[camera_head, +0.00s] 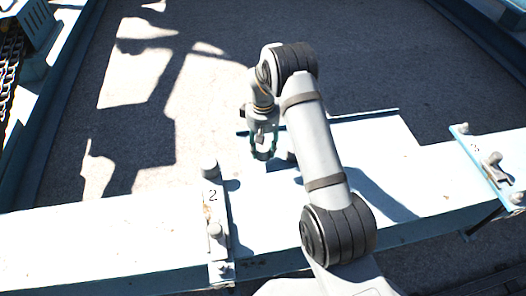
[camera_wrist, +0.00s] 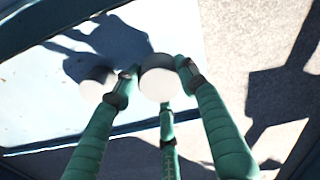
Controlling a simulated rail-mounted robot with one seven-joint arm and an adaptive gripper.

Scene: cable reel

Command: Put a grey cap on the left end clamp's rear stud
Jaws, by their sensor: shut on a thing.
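My gripper (camera_head: 264,140) is shut on a grey cap (camera_wrist: 159,78). In the wrist view the green fingers (camera_wrist: 158,84) press on its sides, with its pale round face towards the camera. A second grey cap (camera_wrist: 97,83) stands beside it on the pale surface, apart from the fingers; it shows partly behind my arm in the head view (camera_head: 291,156). The clamp marked 2 (camera_head: 219,215) lies to the left of my gripper. A wide grey cylinder (camera_head: 209,168) sits at its rear end; I cannot tell whether it is a cap on the stud.
A clamp marked 3 (camera_head: 490,165) with grey fittings lies at the right. The pale beam (camera_head: 110,240) runs across the front. A pale board (camera_head: 385,138) extends behind it under my gripper. Dark ground is open behind. A chain (camera_head: 10,55) shows at far left.

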